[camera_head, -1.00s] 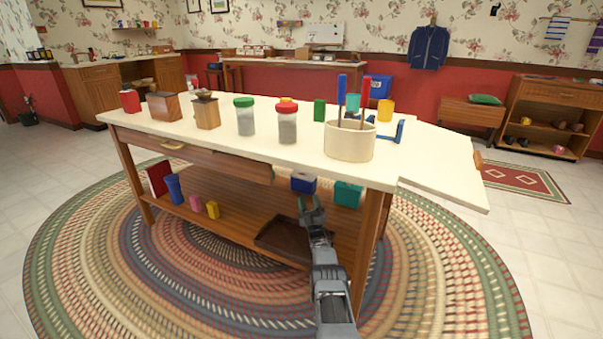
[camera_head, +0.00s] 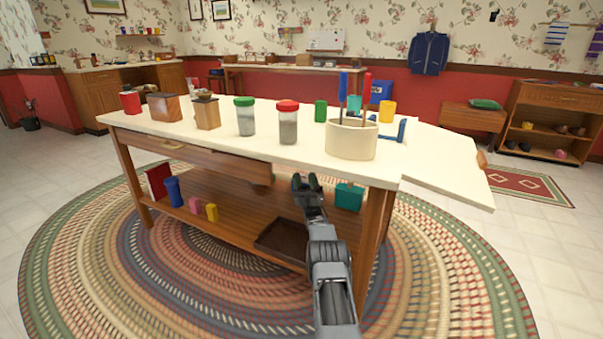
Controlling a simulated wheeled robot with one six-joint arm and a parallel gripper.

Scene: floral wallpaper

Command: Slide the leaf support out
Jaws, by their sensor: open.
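The white-topped wooden table (camera_head: 210,141) stands in the middle, with a white leaf (camera_head: 445,172) extending from its right end. A small piece of brown wood (camera_head: 482,160) shows past the leaf's far right edge; I cannot tell if it is the leaf support. The underside of the leaf is hidden from this view. My gripper (camera_head: 307,182) is open and empty, in front of the table below the tabletop's front edge, left of the right front leg and well left of the leaf.
A cream holder (camera_head: 350,140) with red- and blue-handled tools stands near the tabletop's right front. Jars and blocks line the top. The lower shelf holds a teal box (camera_head: 349,196) and a dark tray (camera_head: 283,240).

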